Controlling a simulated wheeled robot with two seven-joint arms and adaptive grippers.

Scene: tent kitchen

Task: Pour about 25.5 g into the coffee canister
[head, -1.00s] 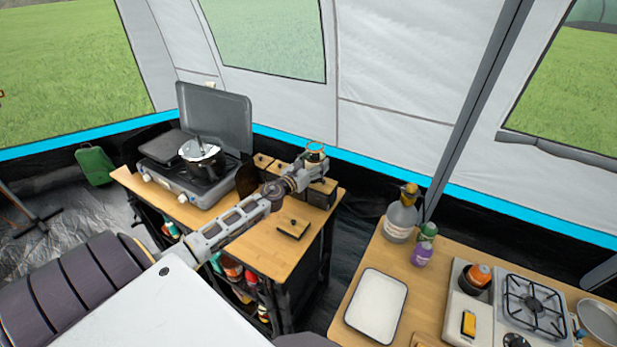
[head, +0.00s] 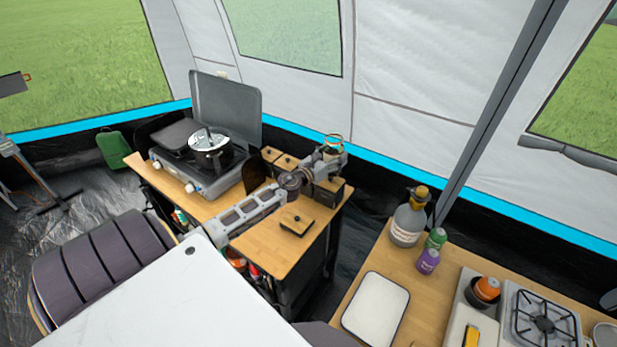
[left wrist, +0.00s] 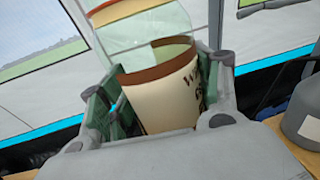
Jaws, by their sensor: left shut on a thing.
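My left gripper (head: 331,157) is shut on a glass jar (head: 333,142) and holds it above the back right corner of the wooden table. In the left wrist view the jar (left wrist: 165,98) has a cream label with a brown band and partly hidden dark lettering; it leans in that picture. I cannot tell its contents. Dark canisters stand in a row below and behind the gripper. Two show wooden lids (head: 287,162); a dark canister (head: 328,193) at the right is partly covered by the gripper. I cannot read which is coffee. My right gripper is not in view.
A square wooden lid (head: 297,220) lies on the table. A grey camp stove (head: 190,177) with a steel pot (head: 210,158) stands left. The right counter holds a white tray (head: 376,308), a large bottle (head: 407,222), small bottles and a burner (head: 543,322).

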